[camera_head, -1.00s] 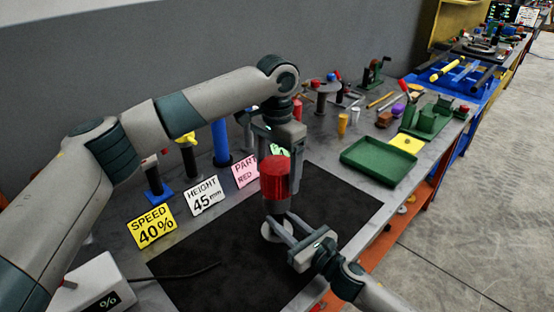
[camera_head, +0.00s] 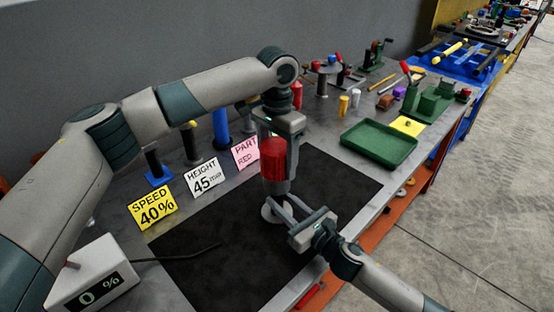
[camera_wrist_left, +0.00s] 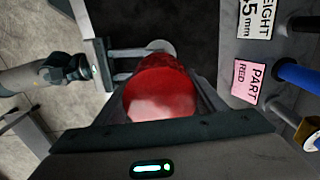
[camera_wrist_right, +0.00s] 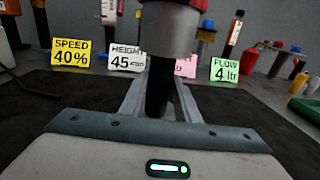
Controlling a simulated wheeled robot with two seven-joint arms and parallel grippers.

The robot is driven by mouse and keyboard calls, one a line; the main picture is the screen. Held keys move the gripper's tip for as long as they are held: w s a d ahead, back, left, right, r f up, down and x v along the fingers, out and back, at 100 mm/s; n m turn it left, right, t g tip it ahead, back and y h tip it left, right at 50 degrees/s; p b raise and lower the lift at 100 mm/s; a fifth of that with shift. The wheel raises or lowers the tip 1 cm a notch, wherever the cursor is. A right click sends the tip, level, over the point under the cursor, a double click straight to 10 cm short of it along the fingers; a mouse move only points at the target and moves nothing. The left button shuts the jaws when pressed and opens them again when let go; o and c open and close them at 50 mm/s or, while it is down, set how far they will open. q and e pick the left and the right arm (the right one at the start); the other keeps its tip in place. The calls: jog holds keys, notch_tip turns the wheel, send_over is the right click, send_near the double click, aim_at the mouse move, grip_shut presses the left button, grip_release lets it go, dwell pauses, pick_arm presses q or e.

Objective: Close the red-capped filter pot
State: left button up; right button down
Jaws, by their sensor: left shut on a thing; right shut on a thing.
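The red cap (camera_head: 273,158) sits on top of the grey pot body (camera_head: 276,187), which stands upright above the black mat. My left gripper (camera_head: 277,150) points down from above and is shut on the red cap, with a finger on each side; the left wrist view shows the cap (camera_wrist_left: 162,95) between its fingers. My right gripper (camera_head: 279,206) comes in low from the right. In the right wrist view its fingers are shut on a dark stem (camera_wrist_right: 160,88) below the grey collar (camera_wrist_right: 168,35). The cap-to-body seam is too small to judge.
A pale round disc (camera_head: 268,212) lies by the stem. The black mat (camera_head: 215,265) is mostly clear. Yellow, white and pink sign cards, including the speed card (camera_head: 153,208), stand behind it. A green tray (camera_head: 378,144) is at the right. A display box (camera_head: 92,280) stands front left.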

pick_arm(q)
jog(key=o, duration=1.3)
jog(key=shift+c, duration=0.2)
jog(key=shift+r, duration=0.15)
notch_tip(320, 180, up, 12)
jog(key=shift+f, duration=0.1)
pick_arm(e)
jog(key=c, duration=1.3)
grip_release()
jog(key=shift+o, duration=0.2)
pick_arm(q)
jog(key=shift+f, duration=0.1)
pick_arm(e)
jog(key=shift+s+d, duration=0.1)
